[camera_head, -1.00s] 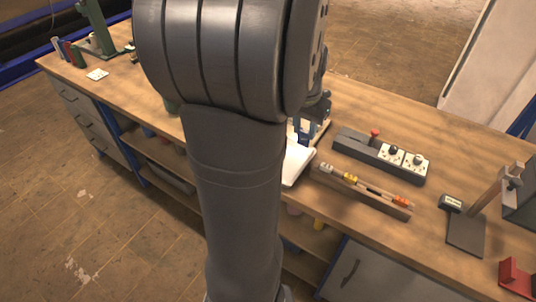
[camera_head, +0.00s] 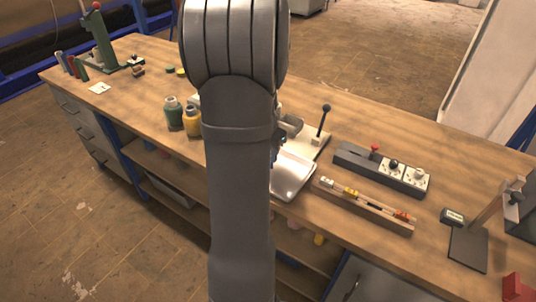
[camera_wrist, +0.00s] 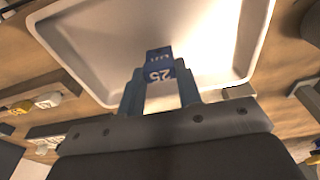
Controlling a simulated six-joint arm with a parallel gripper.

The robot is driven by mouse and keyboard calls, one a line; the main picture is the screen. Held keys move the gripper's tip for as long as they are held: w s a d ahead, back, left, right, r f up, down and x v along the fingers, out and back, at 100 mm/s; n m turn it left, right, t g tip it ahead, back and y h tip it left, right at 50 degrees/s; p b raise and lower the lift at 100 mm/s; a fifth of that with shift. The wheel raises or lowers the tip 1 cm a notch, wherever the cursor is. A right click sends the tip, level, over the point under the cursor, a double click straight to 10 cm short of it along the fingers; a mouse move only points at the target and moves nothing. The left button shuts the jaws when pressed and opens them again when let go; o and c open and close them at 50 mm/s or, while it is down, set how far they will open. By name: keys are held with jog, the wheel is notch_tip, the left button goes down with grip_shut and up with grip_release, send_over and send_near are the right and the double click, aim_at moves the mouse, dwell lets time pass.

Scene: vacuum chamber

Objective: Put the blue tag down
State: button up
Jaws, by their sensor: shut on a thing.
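In the wrist view, a blue tag (camera_wrist: 158,62) with a white "25" on it is between the fingertips of my gripper (camera_wrist: 161,88), which is shut on it. The tag is in front of a white tray (camera_wrist: 95,62) with a raised rim, and the tray fills much of that view. I cannot tell whether the tag touches the tray. In the head view, the tray (camera_head: 292,176) lies on the bench just right of my arm, partly hidden by it. My gripper and the tag are mostly hidden behind my arm there.
Right of the tray are a wooden rack (camera_head: 362,208) with small coloured pieces and a dark control box (camera_head: 380,170). A fixture with a black-knobbed lever (camera_head: 323,120) stands behind the tray.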

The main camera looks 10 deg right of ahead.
jog(key=shift+f, duration=0.6)
jog(key=shift+f, duration=0.1)
jog(key=o, duration=0.9)
jog(key=shift+o, duration=0.2)
notch_tip(320, 180, up, 12)
jog(key=s+a, duration=0.1)
